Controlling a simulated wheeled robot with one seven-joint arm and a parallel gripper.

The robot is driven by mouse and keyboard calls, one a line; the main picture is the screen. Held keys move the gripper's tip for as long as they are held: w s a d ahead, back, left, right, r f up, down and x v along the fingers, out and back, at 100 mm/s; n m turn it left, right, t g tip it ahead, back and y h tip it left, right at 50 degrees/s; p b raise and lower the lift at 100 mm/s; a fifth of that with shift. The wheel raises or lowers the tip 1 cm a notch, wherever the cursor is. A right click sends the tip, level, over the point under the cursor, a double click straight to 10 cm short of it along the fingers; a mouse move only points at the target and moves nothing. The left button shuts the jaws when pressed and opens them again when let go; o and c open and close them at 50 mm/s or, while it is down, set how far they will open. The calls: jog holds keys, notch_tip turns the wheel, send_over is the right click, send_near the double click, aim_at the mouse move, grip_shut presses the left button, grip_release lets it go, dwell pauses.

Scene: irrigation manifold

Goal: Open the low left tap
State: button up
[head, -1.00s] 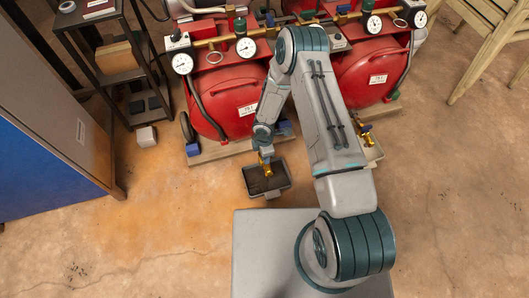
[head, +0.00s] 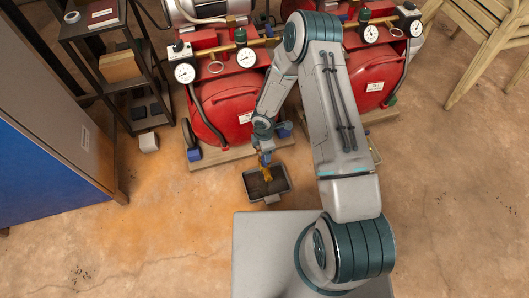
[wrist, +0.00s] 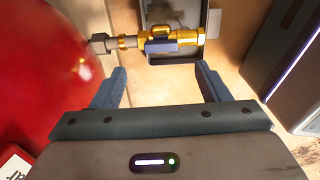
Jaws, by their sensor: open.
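The low left tap (head: 266,173) is a brass fitting at the foot of the left red tank, above a grey tray (head: 250,190). In the wrist view the brass tap (wrist: 188,39) runs left to right from a grey pipe. Its blue handle (wrist: 160,47) lies across the middle of the brass body. My gripper (wrist: 162,72) is open, with one finger on each side. The handle lies just beyond the fingertips, between them, and nothing is gripped. In the head view my gripper (head: 265,153) is just above the tap and partly hides it.
The left red tank (head: 228,112) stands close to the gripper and fills the left of the wrist view. A second red tank (head: 368,85) is partly behind my arm. A blue-sided cabinet (head: 45,175) and black shelf (head: 115,65) stand left. The floor around the tray is clear.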

notch_tip(320, 180, up, 6)
jog(key=shift+f+p, duration=0.15)
jog(key=shift+p, duration=0.55)
